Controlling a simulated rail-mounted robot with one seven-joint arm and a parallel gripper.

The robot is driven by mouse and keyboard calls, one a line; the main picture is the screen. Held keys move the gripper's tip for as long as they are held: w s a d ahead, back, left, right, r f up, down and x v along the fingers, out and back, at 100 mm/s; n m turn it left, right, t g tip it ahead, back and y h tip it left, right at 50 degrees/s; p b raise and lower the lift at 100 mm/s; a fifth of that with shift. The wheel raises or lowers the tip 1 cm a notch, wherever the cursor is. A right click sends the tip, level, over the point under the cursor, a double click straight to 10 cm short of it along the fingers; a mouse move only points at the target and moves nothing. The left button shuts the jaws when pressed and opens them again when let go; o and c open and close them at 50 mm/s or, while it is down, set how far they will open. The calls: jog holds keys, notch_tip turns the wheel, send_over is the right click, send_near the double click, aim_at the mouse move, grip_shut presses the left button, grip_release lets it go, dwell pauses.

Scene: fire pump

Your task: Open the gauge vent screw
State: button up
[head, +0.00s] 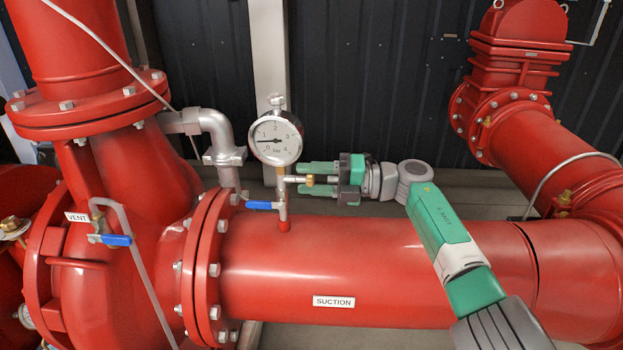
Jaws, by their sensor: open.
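The round pressure gauge (275,138) stands upright on a thin stem above the suction pipe. A small side fitting with a brass part (309,180) sticks out to the right from the stem below the dial; it appears to be the vent screw. My gripper (303,180) reaches in from the right, level with this fitting. Its green fingers are open, one above and one below the brass part. I cannot tell whether either finger touches it. A silver knob (276,101) sits on top of the gauge.
A blue lever (262,205) sits on the stem just below left of my gripper. The red suction pipe (380,262) runs beneath my arm. A grey elbow pipe (215,130) stands left of the gauge. A vent valve with blue handle (116,240) is further left.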

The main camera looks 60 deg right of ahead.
jog(key=p+v, duration=0.2)
jog(key=v, duration=0.5)
jog(key=shift+s, duration=0.4)
